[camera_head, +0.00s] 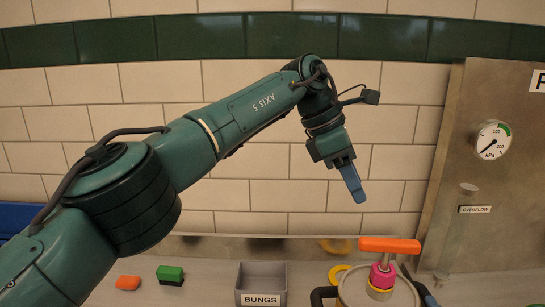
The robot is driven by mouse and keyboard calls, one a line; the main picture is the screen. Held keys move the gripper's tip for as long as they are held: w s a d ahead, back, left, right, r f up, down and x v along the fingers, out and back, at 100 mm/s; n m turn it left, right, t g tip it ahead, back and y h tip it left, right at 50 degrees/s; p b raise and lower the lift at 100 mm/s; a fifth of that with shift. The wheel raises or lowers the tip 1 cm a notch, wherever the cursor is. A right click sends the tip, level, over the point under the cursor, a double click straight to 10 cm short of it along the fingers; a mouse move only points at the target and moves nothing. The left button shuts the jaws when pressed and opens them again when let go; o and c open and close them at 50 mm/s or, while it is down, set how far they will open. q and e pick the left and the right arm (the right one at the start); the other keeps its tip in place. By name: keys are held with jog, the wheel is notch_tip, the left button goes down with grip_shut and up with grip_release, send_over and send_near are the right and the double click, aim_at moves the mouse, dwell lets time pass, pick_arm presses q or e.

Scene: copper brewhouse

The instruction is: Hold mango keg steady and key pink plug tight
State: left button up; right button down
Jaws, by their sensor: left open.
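The keg (352,293) stands at the bottom edge of the picture, its grey top showing and its lower body cut off. Dark loops stand at its left and right sides. The pink plug (381,277) sits upright on the keg's top, with a yellow ring at its base. An orange T-handled key (390,245) sits on top of the plug, its bar lying roughly level. My left gripper (354,184) is open and empty, its blue fingers pointing down above the keg, clear of the key. My right gripper is not in view.
A grey tray labelled BUNGS (261,299) stands left of the keg. A green block (170,275) and an orange piece (128,283) lie farther left. A yellow ring (339,274) lies behind the keg. A metal panel with a gauge (492,140) stands at right.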

pick_arm(q)
jog(key=shift+v, duration=1.75)
jog(key=shift+c, duration=0.2)
jog(key=shift+f, duration=0.3)
jog(key=shift+c, duration=0.6)
send_near(372, 239)
jog(key=shift+x, duration=4.15)
grip_shut()
